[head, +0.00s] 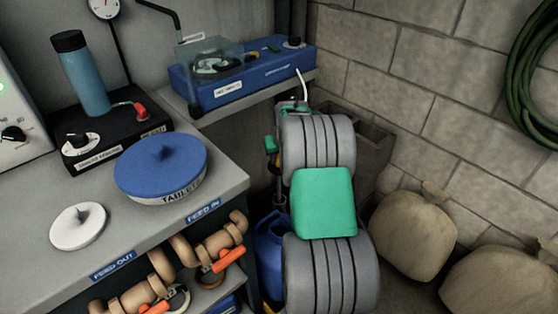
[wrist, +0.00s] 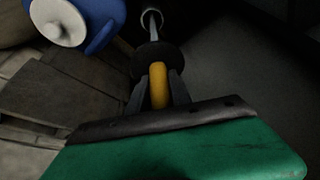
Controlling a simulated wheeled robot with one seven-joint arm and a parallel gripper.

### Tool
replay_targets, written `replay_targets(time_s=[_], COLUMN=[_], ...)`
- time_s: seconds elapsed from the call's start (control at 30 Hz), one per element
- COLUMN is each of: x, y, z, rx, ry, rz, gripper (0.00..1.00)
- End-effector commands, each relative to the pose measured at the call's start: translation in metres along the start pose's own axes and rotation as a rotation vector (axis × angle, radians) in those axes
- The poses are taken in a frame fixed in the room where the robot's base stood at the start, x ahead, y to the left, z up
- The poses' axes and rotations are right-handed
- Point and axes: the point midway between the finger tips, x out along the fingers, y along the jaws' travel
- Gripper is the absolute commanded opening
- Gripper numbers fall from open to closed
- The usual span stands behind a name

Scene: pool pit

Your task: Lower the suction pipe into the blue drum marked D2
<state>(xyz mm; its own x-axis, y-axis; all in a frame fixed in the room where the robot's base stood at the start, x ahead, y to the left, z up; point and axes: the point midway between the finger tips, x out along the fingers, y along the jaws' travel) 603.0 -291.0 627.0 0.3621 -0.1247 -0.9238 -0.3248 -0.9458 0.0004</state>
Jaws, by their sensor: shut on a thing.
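In the wrist view my gripper (wrist: 157,86) is shut on the yellow part (wrist: 158,80) of the suction pipe. Past the fingers the pipe has a dark round collar, then a grey tube (wrist: 151,22) running away to a pale ring-like end at the top. A blue drum (wrist: 103,22) with a white cap is at the upper left, apart from the pipe; its marking does not show. In the head view a blue drum (head: 269,250) is partly hidden behind my arm, beside the bench. No D2 mark is readable. My fingers are not clear there.
The bench (head: 222,175) holds a blue-lidded tablet tub (head: 160,165) and a white cap (head: 78,226). A blue dosing unit (head: 245,78) stands on the shelf behind. Tan sacks (head: 412,235) lie along the right wall. Slatted boards (wrist: 60,95) show in the wrist view.

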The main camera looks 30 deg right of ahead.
Motion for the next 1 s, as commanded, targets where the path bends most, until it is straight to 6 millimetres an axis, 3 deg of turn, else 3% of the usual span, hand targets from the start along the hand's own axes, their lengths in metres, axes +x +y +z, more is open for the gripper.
replay_targets(time_s=[0.2, 0.53, 1.0], x=[-0.028, -0.046, -0.098], y=[0.0, 0.0, 0.0], z=[-0.012, -0.02, -0.041], rx=[0.0, 0.0, 0.0], ry=[0.001, 0.002, 0.003], rz=[0.0, 0.0, 0.0], gripper=[0.0, 0.0, 0.0])
